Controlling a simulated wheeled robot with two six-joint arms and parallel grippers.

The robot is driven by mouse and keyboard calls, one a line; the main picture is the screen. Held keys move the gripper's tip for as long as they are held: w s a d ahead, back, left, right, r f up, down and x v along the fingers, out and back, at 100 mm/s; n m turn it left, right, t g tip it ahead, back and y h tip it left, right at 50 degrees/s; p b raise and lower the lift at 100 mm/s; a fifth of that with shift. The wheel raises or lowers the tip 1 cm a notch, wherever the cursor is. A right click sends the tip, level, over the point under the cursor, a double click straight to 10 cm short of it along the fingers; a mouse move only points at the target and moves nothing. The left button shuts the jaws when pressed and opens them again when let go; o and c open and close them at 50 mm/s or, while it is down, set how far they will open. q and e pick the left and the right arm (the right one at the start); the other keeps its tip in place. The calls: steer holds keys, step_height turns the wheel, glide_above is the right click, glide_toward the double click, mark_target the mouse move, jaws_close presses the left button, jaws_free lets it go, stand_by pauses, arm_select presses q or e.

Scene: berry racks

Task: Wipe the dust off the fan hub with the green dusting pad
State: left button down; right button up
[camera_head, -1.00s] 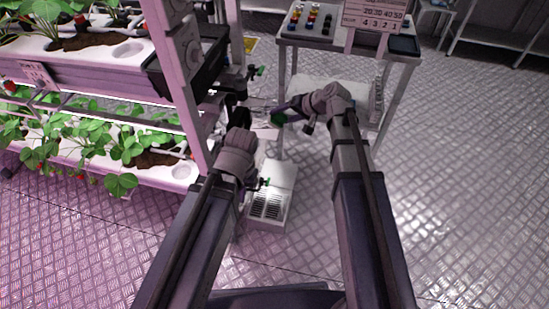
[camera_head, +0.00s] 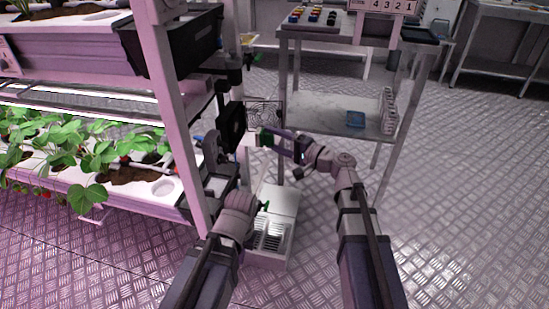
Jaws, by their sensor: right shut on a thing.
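The fan (camera_head: 231,127) is a black square housing on the rack's right side, seen nearly edge-on. Its hub is not clear to see. A wire grille (camera_head: 265,110) stands out to its right. My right gripper (camera_head: 273,138) is shut on the green dusting pad (camera_head: 265,138), just below the grille and to the right of the fan. I cannot tell whether the pad touches anything. My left gripper (camera_head: 213,152) is lower and to the left, beside the rack post and below the fan. Its fingers are small and dark, and I cannot tell how they stand.
The plant rack (camera_head: 178,120) with strawberry plants fills the left. A white box with slots (camera_head: 282,200) stands on the floor below my grippers. The floor at right is clear.

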mark_target(260, 141)
steer(key=shift+d+f+b, duration=0.1)
steer(key=shift+f+b, duration=0.2)
steer(key=shift+f, duration=0.1)
steer(key=shift+w+a, duration=0.3)
steer(key=shift+a, duration=0.65)
steer(key=shift+w+a, duration=0.3)
steer(key=shift+a, duration=0.65)
steer(key=shift+w+a, duration=0.3)
steer(key=shift+a, duration=0.65)
steer(key=shift+w+a, duration=0.3)
steer(key=shift+a, duration=0.65)
steer(key=shift+w, duration=0.1)
steer(key=shift+w+d, duration=0.35)
steer(key=shift+w, duration=0.45)
steer(key=shift+w+d, duration=0.35)
steer(key=shift+w, duration=0.45)
steer(key=shift+w+d, duration=0.2)
steer(key=shift+w, duration=0.7)
steer(key=shift+w+d, duration=0.2)
steer(key=shift+w, duration=0.65)
